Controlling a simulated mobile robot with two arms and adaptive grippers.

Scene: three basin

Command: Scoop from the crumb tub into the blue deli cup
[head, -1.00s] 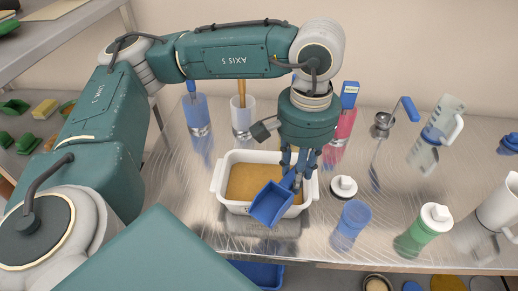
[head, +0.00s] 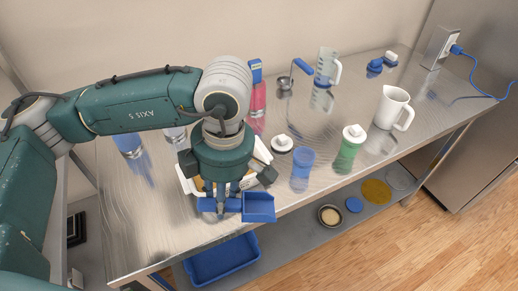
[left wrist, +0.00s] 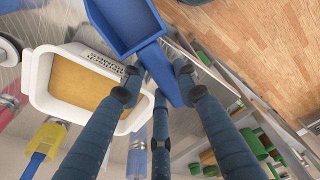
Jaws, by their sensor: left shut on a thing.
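My left gripper (head: 224,196) is shut on the handle of a blue scoop (head: 258,208), held level near the table's front edge, right of and in front of the crumb tub (head: 184,184). The gripper hides most of the white tub in the head view. In the left wrist view the tub (left wrist: 37,92) shows tan crumbs (left wrist: 85,84), and the scoop pan (left wrist: 124,22) is beyond the fingers (left wrist: 158,80), outside the tub. I see no crumbs in the pan. The blue deli cup (head: 302,166) stands upright to the right of the scoop. My right gripper is not in view.
A white pitcher (head: 391,110) stands farther right, a clear jug (head: 327,68) at the back. The table's front edge is close below the scoop. A lower shelf holds a blue tray (head: 222,261).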

